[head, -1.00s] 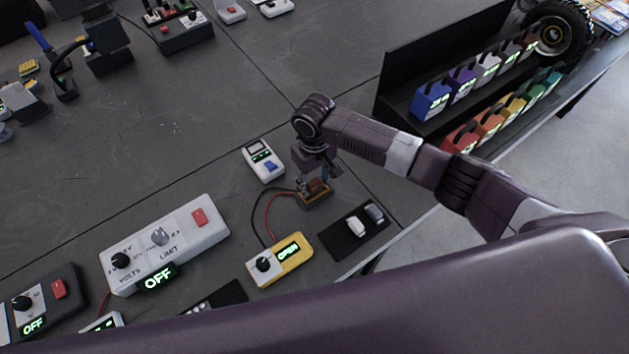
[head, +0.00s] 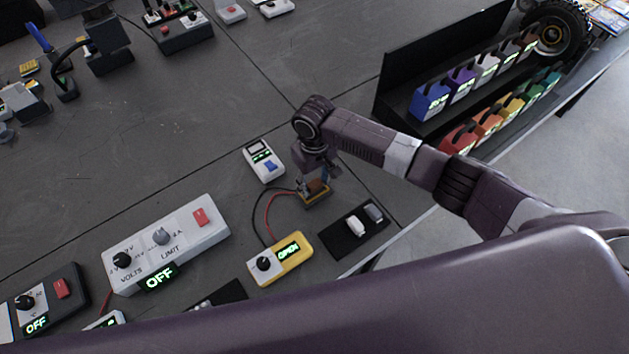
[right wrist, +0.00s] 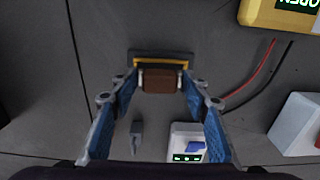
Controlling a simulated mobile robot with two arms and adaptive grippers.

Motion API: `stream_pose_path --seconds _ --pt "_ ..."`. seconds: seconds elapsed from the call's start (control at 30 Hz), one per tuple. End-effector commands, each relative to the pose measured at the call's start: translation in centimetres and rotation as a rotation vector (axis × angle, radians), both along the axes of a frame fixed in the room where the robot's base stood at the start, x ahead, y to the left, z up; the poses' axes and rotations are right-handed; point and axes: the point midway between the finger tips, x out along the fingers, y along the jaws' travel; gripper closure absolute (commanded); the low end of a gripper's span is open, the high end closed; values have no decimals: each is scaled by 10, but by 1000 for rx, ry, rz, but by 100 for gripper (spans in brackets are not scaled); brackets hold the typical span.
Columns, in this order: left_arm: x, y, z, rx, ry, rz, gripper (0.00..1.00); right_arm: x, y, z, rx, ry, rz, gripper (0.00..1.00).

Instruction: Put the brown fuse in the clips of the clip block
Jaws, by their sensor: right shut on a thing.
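The brown fuse (right wrist: 160,80) is between the blue-padded fingertips of my right gripper (right wrist: 161,83), which is shut on it. The clip block (right wrist: 141,55), dark with a yellow edge, lies right by the fuse in the right wrist view. In the head view the fuse (head: 317,186) is at the top of the clip block (head: 318,201), under my right gripper (head: 317,181). I cannot tell whether the fuse is seated in the clips, which are mostly hidden. My left gripper is not in view.
A yellow meter (head: 280,260) reading OPEN is wired to the clip block by red and black leads. A dark mat (head: 341,243) with a white and a grey piece lies to the right. A white device (head: 264,160) stands close behind the block. A white supply (head: 165,245) is left.

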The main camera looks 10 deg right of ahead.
Motion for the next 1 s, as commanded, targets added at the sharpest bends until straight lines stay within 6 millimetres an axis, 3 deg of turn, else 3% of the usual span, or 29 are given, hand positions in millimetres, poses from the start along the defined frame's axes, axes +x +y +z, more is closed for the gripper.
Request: stream_pose_path --seconds 1.0 --pt "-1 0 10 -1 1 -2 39 0 0 1 0 0 0 81"
